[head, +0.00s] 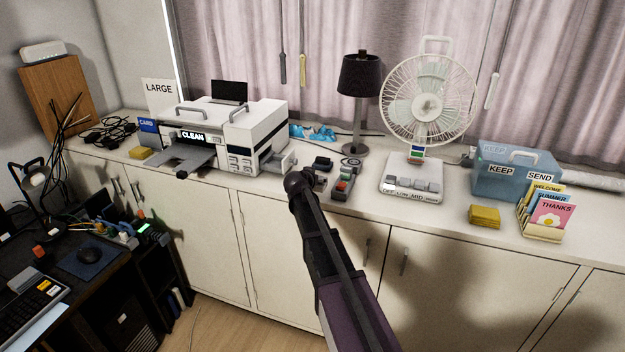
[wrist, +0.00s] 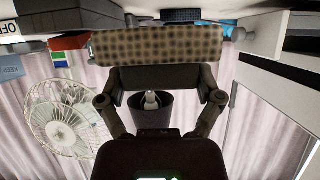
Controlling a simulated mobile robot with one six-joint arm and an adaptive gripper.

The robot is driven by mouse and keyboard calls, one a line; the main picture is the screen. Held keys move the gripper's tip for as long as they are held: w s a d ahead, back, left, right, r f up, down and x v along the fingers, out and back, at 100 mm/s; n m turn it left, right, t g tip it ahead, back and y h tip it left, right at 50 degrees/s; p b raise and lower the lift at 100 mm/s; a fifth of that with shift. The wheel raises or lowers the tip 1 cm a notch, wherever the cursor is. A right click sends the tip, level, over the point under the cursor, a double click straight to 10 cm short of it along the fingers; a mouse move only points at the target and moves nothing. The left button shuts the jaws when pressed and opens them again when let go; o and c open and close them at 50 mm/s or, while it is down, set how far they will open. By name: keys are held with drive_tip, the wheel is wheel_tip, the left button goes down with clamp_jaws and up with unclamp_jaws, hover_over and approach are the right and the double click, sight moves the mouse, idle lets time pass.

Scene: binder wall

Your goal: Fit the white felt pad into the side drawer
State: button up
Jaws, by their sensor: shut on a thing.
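My gripper (wrist: 158,78) is shut on a flat pad (wrist: 157,46), which I take to be the white felt pad; it looks pale tan with dark dots in the shade. In the head view my gripper (head: 310,181) is over the counter, right of the white printer (head: 262,138), and the arm hides the pad. The side drawer (head: 284,161) sticks out from the printer's right side. The wrist view is upside down; there the drawer (wrist: 262,32) appears right of the pad and apart from it.
A black lamp (head: 360,80) and a white fan (head: 425,105) stand behind and to the right.

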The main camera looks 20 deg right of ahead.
drive_tip(key=shift+w+d+f, duration=0.1)
drive_tip(key=shift+w, duration=0.75)
drive_tip(key=shift+w+d+f, duration=0.1)
drive_tip(key=shift+w, duration=0.7)
drive_tip(key=shift+w+d, duration=0.1)
drive_tip(key=shift+w, duration=0.5)
drive_tip(key=shift+w+d+f+b, duration=0.1)
drive_tip(key=shift+w+f+b, duration=0.65)
drive_tip(key=shift+f+b, duration=0.9)
drive_tip(key=shift+b, duration=0.15)
drive_tip(key=shift+f, duration=0.2)
drive_tip(key=o, duration=0.9)
drive_tip(key=shift+s, duration=0.1)
